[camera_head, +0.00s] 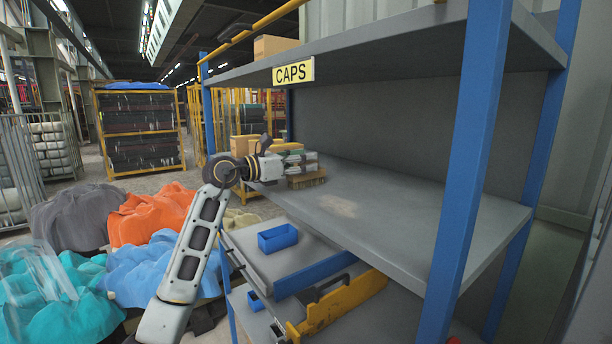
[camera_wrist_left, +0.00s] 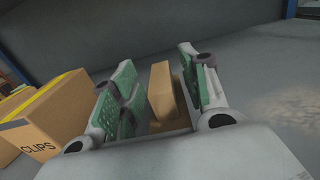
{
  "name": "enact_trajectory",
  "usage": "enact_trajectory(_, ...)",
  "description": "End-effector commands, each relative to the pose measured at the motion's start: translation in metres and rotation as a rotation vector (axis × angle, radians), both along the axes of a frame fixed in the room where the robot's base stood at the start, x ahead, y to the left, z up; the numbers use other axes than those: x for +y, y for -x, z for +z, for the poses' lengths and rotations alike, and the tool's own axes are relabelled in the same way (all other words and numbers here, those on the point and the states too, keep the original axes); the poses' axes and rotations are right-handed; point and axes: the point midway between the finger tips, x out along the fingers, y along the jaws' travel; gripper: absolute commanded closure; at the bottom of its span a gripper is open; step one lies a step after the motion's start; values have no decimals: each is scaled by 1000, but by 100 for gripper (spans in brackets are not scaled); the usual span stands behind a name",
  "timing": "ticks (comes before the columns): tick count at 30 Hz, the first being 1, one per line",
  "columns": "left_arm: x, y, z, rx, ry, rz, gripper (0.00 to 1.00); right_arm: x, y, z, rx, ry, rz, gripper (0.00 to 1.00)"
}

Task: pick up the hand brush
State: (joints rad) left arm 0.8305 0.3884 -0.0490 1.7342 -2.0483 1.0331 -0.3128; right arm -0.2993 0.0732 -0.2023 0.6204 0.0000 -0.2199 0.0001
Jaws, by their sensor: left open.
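The hand brush (camera_head: 307,182) is a brown block with a bristled edge, lying on the middle shelf (camera_head: 400,215) near its left end. In the left wrist view the tan brush (camera_wrist_left: 163,92) stands between the two green-padded fingers, with a gap visible on the finger sides. My left gripper (camera_head: 306,161) is open and reaches over the shelf from the left, its fingers at the brush and partly covering it. The left gripper also shows in the left wrist view (camera_wrist_left: 157,66). My right gripper is not in view.
A cardboard box marked CLIPS (camera_wrist_left: 45,115) sits close to the left of the fingers in the left wrist view. The middle shelf is bare to the right. Blue posts (camera_head: 468,150) frame the rack. A blue bin (camera_head: 278,238) and a yellow tool (camera_head: 345,300) lie lower down.

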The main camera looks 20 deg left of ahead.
Motion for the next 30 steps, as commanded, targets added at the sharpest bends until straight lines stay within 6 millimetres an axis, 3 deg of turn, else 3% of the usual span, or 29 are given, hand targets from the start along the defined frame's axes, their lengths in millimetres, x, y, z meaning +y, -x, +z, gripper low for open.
enact_trajectory(5,0,0,0,0,0,0,57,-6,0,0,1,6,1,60)
enact_trajectory(15,0,0,0,0,0,0,100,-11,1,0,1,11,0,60)
enact_trajectory(30,0,0,4,-1,0,0,100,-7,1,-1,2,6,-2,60)
